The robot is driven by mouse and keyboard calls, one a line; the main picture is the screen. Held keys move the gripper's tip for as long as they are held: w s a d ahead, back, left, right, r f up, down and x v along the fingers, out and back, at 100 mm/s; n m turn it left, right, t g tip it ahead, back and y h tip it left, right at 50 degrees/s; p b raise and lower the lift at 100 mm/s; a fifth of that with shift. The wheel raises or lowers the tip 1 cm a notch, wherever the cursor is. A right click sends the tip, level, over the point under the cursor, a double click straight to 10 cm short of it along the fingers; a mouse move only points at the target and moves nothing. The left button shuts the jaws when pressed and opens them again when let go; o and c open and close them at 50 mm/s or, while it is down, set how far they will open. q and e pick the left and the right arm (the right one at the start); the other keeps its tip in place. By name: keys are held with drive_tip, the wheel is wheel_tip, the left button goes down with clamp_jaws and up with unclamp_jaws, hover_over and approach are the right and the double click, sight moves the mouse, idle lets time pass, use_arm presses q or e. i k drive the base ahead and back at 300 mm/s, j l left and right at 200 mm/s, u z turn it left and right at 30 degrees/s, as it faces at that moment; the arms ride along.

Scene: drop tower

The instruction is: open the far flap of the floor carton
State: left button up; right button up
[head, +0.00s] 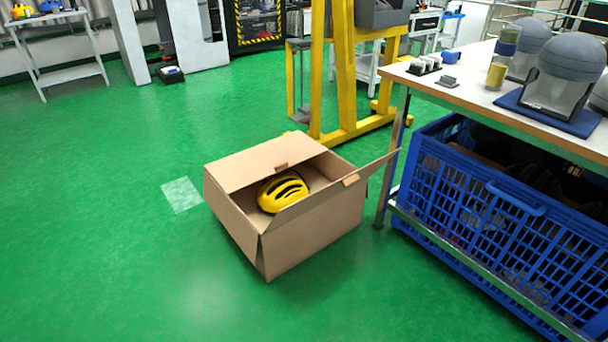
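The brown floor carton (312,232) stands on the green floor in the middle of the head view. Its far flap (258,160) is folded inward over the far part of the opening, with a small tab near its inner edge. The near flap (330,192) stands raised and slopes outward, with its corner sticking out to the right. A yellow helmet with dark vents (283,192) shows in the opening between the two flaps; its lower part is hidden. Neither of my grippers is in view.
A workbench (465,93) with grey-domed head forms stands at the right, a blue crate (470,205) under it. A yellow frame (345,75) stands close behind the carton. A pale square (181,195) marks the floor left of it. Floor in front and left is clear.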

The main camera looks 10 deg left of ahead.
sight(234, 172)
drive_tip(key=i+j+z, duration=0.1)
drive_tip(key=z, duration=0.35)
drive_tip(key=j+z, duration=0.8)
drive_tip(key=j, duration=0.65)
drive_tip(key=j+z, duration=0.15)
drive_tip(key=j, duration=1)
